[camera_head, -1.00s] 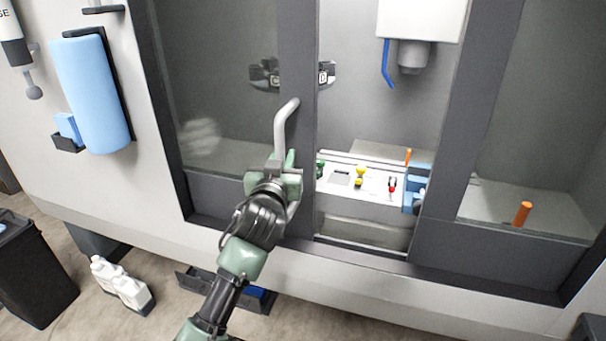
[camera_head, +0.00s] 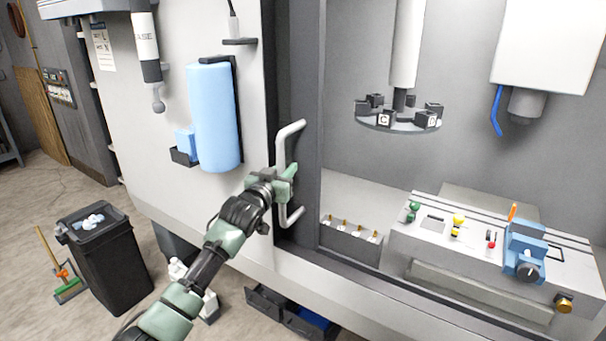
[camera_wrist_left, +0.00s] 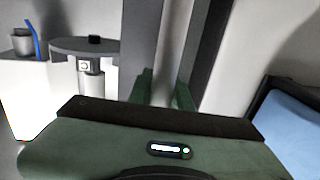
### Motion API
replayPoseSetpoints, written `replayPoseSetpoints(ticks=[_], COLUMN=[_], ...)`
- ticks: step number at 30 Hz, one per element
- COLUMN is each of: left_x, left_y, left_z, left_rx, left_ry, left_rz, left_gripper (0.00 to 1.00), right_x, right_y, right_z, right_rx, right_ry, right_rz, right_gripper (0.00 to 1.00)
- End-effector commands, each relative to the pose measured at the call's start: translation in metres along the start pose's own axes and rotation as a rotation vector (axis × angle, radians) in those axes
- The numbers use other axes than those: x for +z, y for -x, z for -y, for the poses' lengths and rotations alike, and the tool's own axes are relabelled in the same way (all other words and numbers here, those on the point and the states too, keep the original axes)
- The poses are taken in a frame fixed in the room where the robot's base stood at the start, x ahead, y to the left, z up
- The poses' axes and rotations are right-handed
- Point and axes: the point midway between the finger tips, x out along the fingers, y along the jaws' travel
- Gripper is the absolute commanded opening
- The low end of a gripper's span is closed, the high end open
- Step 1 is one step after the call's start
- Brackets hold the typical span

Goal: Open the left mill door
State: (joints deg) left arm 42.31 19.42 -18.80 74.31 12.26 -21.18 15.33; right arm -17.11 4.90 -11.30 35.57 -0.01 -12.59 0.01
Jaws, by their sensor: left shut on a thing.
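The left mill door (camera_head: 298,95) has a dark grey frame and a pale, curved bar handle (camera_head: 289,134). In the head view it stands far to the left, leaving a wide opening into the mill. My left gripper (camera_head: 284,180) is shut on the handle at about its middle. In the left wrist view the fingers (camera_wrist_left: 165,90) sit at the pale handle beside the dark frame. The fingertips are partly hidden behind the gripper body. My right gripper is not in view.
Inside the mill are a tool carousel (camera_head: 398,121), a table with a blue vise (camera_head: 525,250) and a rack (camera_head: 350,240). A blue roll (camera_head: 214,117) hangs on the panel left of the door. A black bin (camera_head: 108,262) stands on the floor.

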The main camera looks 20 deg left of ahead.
Motion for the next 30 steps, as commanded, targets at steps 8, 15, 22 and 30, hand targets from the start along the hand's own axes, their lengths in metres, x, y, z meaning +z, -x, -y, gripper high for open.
replayPoseSetpoints(ticks=[8, 15, 22, 30], left_x=[0.0, 0.001, 0.001, 0.002], left_y=[-0.003, -0.003, -0.003, 0.0], left_z=[0.013, 0.013, 0.012, 0.012], left_rx=[0.0, 0.001, 0.002, 0.002], left_ry=[0.0, 0.0, 0.0, 0.0], left_rz=[0.0, 0.001, 0.001, 0.0], left_gripper=[0.0, 0.0, 0.41, 0.41], right_x=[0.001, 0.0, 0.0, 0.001], right_y=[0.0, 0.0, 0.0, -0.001], right_z=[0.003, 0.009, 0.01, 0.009], right_rx=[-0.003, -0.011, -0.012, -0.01], right_ry=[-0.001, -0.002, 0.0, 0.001], right_rz=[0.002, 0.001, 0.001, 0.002], right_gripper=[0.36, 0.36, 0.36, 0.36])
